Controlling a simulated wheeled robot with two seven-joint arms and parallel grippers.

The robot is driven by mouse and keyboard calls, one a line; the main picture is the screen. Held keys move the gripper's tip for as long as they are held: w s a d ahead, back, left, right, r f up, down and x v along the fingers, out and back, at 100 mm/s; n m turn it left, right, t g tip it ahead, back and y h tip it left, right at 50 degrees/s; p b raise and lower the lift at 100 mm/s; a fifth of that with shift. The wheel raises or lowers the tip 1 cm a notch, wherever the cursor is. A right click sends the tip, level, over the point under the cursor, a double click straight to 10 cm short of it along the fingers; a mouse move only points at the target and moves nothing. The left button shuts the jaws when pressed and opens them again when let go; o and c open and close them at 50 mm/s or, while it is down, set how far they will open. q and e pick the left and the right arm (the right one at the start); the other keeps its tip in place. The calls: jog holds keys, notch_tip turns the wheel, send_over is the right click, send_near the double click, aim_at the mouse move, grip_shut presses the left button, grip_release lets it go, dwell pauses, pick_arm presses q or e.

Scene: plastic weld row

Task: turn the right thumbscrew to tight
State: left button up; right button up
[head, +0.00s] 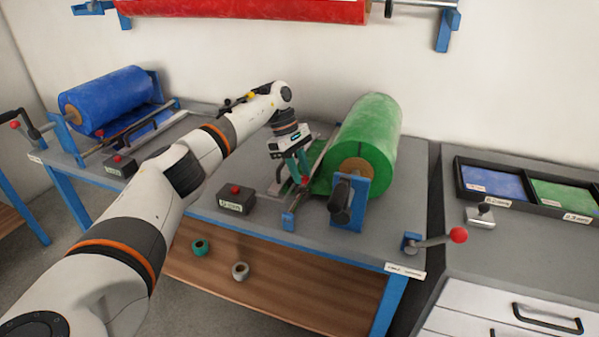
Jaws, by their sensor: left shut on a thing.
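My left gripper (300,170) reaches in from the left over the bench, beside the green roll (368,135). Its jaws point down and are shut on a small red knob (305,181) at the front end of the bars left of the roll. The jaws partly hide the knob and its mount. A black knob (341,197) sits on the blue bracket (352,205) at the roll's near end. I cannot tell which of these parts is the right thumbscrew, or how tight it is. My right gripper is out of view.
A black box with a red button (236,200) stands left of my gripper. A red-balled lever (458,235) sticks out at the bench's front right corner. A blue roll (110,98) stands at the left. Trays of sheets (490,199) lie on the right counter.

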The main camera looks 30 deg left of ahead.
pick_arm(q)
jog(key=shift+m, duration=0.5)
jog(key=shift+g, duration=0.3)
jog(key=o, duration=1)
jog(key=shift+c, duration=0.2)
jog(key=p+v, duration=0.8)
jog(key=v, duration=0.4)
jog(key=shift+d, duration=0.1)
